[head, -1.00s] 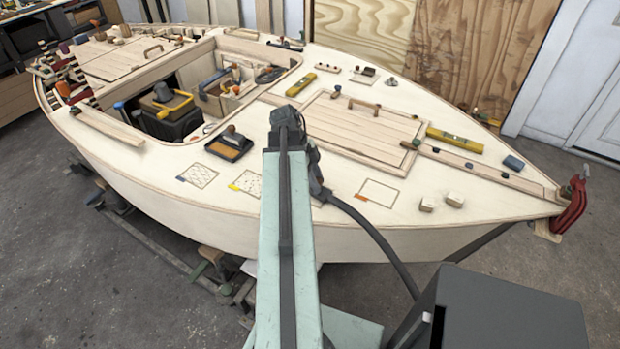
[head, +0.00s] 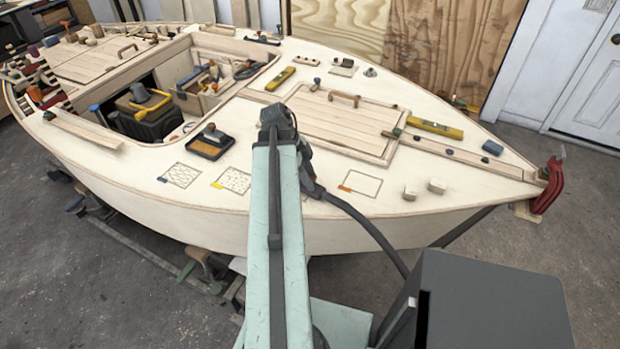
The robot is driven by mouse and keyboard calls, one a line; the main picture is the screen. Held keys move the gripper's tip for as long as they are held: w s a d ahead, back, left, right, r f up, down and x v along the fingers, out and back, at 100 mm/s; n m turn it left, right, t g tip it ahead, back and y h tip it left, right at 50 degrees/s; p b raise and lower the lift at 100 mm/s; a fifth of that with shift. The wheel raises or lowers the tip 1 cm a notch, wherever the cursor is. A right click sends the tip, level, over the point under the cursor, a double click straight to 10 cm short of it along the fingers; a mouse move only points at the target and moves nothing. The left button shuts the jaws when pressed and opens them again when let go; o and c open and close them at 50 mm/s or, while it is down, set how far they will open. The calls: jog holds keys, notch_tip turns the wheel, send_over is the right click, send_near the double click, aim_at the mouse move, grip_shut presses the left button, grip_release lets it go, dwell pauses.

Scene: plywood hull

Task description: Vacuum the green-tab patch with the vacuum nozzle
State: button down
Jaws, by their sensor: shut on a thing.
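My gripper (head: 297,150) is at the far end of my pale green arm, over the near side of the deck. It is shut on the vacuum nozzle (head: 311,183), a dark piece with a hose (head: 365,220) running down to the right. The fingertips are mostly hidden behind the arm. No green tab shows; my arm covers the deck between the yellow-tab patch (head: 232,180) and the orange-tab patch (head: 361,184). The yellow-tab patch and the blue-tab patch (head: 181,175) look speckled. The orange-tab patch looks bare. Whether the nozzle touches the deck is unclear.
A dark tray (head: 210,149) with a knobbed tool stands left of my arm. A raised wooden hatch (head: 335,122) lies behind the gripper. Two small pale blocks (head: 436,187) sit on the right. A red clamp (head: 550,183) grips the bow. A dark grey box (head: 490,305) is at front right.

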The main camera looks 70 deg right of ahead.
jog(key=shift+w+d, duration=0.3)
jog(key=shift+w, duration=1.5)
jog(key=shift+w+d, duration=0.35)
jog(key=shift+w, duration=1.45)
jog(key=shift+w+d, duration=0.3)
jog(key=shift+w, duration=1.5)
notch_tip(320, 180, up, 6)
jog(key=p, duration=0.6)
notch_tip(320, 180, up, 3)
jog(key=p, duration=0.3)
jog(key=shift+s, duration=0.1)
